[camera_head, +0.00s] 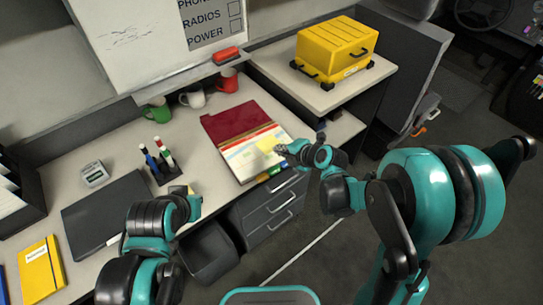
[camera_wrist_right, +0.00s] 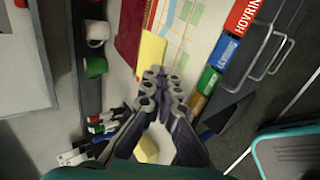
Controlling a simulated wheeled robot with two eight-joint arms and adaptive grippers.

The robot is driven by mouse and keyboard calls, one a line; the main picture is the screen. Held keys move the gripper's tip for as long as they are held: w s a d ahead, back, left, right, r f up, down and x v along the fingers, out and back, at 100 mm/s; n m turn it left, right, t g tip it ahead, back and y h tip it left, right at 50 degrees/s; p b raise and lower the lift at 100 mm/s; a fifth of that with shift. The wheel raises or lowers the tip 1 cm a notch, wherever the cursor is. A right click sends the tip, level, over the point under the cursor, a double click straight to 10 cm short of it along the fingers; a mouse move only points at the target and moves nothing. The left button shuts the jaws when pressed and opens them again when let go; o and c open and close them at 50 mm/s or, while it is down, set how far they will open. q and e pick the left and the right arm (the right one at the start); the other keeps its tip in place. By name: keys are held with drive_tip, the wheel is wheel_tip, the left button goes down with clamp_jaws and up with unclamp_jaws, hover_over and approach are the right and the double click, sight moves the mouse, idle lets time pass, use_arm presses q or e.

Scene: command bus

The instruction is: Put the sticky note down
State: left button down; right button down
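The yellow sticky note (camera_head: 268,144) is at the tips of my right gripper (camera_head: 285,149), above the open red folder's printed sheet (camera_head: 243,158). In the right wrist view the note (camera_wrist_right: 152,50) sticks out past the nearly closed fingertips of my right gripper (camera_wrist_right: 163,80), which look shut on it. Whether the note touches the sheet cannot be told. My left gripper (camera_head: 190,205) is low over the desk's front edge, and its fingers are not clear. A second yellow patch (camera_head: 178,190) lies near it by the pen holder.
The desk holds a red folder (camera_head: 225,121), a pen holder (camera_head: 168,174), a dark laptop-like pad (camera_head: 105,210) and several mugs along the back. A yellow case (camera_head: 335,50) stands on the raised counter at right.

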sight(272, 160)
drive_tip(key=b+x, duration=0.1)
drive_tip(key=x, duration=0.3)
drive_tip(key=shift+w+a+f, duration=0.1)
drive_tip(key=shift+w+a, duration=0.15)
drive_tip(key=shift+a, duration=0.1)
wheel_tip(272, 160, down, 4)
drive_tip(key=shift+b, duration=1.25)
drive_tip(key=shift+f, duration=0.2)
drive_tip(key=c, duration=2.1)
unclamp_jaws()
drive_tip(key=shift+o, duration=0.5)
